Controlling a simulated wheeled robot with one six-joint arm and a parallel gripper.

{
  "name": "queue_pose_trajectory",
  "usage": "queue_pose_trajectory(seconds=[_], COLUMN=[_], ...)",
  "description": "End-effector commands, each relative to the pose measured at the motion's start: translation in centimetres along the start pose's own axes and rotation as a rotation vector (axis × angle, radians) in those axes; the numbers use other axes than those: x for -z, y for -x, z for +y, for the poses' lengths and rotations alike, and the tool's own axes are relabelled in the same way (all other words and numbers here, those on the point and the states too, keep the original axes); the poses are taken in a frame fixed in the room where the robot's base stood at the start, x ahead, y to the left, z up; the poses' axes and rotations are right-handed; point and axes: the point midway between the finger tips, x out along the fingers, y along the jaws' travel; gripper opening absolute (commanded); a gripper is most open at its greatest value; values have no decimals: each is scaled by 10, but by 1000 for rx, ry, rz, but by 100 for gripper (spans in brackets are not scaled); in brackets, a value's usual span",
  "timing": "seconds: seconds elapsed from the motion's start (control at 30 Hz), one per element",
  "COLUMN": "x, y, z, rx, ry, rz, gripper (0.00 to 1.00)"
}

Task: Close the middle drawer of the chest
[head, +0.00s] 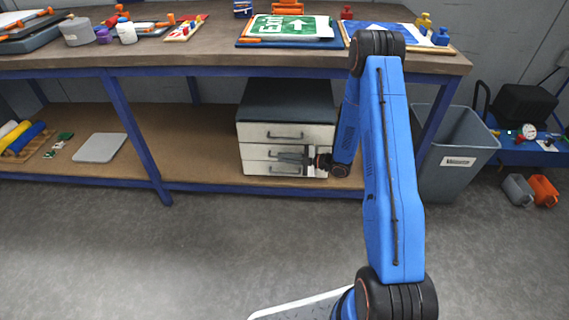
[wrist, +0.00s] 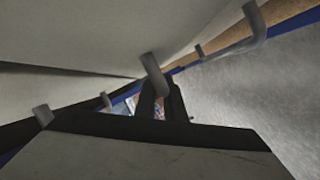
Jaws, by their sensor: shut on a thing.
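The chest (head: 287,98) stands on the lower shelf under the bench, with a dark top and three pale drawers. Its middle drawer (head: 256,152) is behind my gripper (head: 300,158), which reaches in from the right and hides part of the front. It looks close to flush with the drawers above and below; any small gap is hard to judge. In the wrist view my dark fingers (wrist: 161,100) are shut around a grey bar handle (wrist: 153,72), which I take to be the middle drawer's handle. Other grey handle parts show beside it.
The bench top (head: 190,55) above carries signs and tools. A blue bench leg (head: 138,138) stands left of the chest. A grey bin (head: 462,150) stands at the right, with jugs (head: 530,190) on the floor beyond. The floor in front of the chest is clear at the left.

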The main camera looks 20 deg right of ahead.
Motion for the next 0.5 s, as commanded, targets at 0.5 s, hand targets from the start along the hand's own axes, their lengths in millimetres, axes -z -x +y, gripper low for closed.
queue_pose_trajectory(seconds=[0.5], x=[-7], y=[-2], z=[5], rx=[-1], ry=[0], rz=[-4], gripper=[17])
